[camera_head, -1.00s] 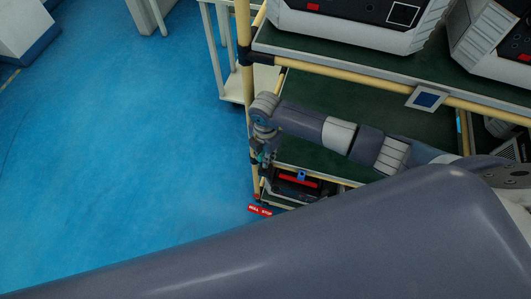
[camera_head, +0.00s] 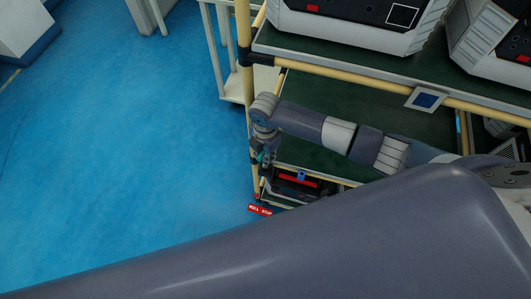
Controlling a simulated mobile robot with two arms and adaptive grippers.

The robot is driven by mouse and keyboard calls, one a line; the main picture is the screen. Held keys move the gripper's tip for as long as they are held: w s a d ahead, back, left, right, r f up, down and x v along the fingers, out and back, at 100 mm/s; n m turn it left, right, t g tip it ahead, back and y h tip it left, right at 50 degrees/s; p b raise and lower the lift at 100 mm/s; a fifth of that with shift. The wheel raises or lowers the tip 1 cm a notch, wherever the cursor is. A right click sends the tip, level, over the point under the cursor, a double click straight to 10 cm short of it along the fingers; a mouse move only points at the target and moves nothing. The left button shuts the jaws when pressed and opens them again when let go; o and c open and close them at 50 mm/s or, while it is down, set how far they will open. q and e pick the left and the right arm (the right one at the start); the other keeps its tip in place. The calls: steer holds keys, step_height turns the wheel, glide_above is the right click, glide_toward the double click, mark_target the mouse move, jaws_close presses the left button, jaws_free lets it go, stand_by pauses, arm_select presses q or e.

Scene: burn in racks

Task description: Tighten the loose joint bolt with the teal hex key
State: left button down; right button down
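My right arm reaches in from the right, across the front of the rack, to its left corner post. My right gripper (camera_head: 264,157) hangs down beside the yellow post (camera_head: 246,90), small and partly hidden by the wrist. A small teal spot (camera_head: 261,157) shows at the gripper, perhaps part of the teal hex key; I cannot tell whether the fingers grip it. A black joint (camera_head: 244,57) joins post and rail higher up. I cannot make out the loose bolt. My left gripper is not in view.
White and black units (camera_head: 362,22) stand on the green top shelf (camera_head: 275,40). A screen plate (camera_head: 426,99) hangs on the front rail.

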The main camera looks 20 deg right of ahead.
steer(key=shift+f+b, duration=0.65)
steer(key=shift+f, duration=0.2)
steer(key=c, duration=1.4)
jaws_free()
steer(key=shift+c, duration=0.2)
step_height(320, 180, up, 8)
steer(key=shift+f, duration=0.25)
